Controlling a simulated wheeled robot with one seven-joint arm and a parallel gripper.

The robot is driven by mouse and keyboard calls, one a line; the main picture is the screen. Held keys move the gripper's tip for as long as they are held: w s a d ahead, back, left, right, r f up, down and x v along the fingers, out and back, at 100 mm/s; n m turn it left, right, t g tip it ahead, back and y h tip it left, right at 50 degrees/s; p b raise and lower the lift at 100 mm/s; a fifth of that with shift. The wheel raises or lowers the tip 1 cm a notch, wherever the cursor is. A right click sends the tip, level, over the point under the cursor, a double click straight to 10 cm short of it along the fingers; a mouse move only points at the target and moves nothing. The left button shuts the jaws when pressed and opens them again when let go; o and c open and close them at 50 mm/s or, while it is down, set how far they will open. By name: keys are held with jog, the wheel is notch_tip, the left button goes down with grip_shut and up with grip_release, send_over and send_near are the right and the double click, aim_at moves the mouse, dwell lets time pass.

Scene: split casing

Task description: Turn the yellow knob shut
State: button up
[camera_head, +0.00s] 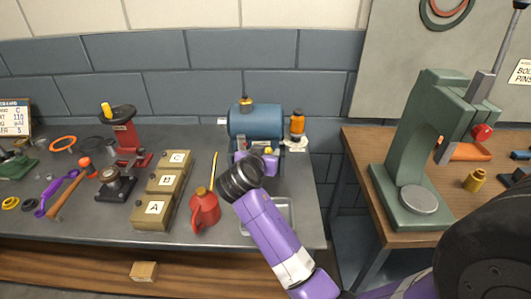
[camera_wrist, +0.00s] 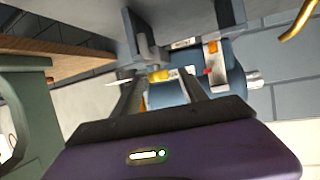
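The blue cylindrical casing (camera_head: 255,121) stands at the back of the grey bench. A small yellow knob (camera_head: 269,151) shows low on its front, partly hidden by my gripper. My gripper (camera_head: 262,157) is at the front of the casing, at the end of my purple arm. In the wrist view my two dark fingers are apart, and the yellow knob (camera_wrist: 158,76) shows between them near their tips. I cannot tell whether either finger touches it. The casing (camera_wrist: 230,80) fills the space behind the fingers.
An orange-topped cup (camera_head: 297,122) stands right of the casing. A red oil can (camera_head: 204,210) and boxes marked A, B, C (camera_head: 157,208) stand left of my arm. A shallow grey tray (camera_head: 286,218) lies under it. A green press (camera_head: 415,150) stands on the right-hand table.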

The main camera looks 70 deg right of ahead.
jog(key=b+v, duration=0.1)
jog(key=v, duration=0.6)
jog(key=shift+a, duration=0.35)
jog(key=shift+r, duration=0.15)
dwell(0.3)
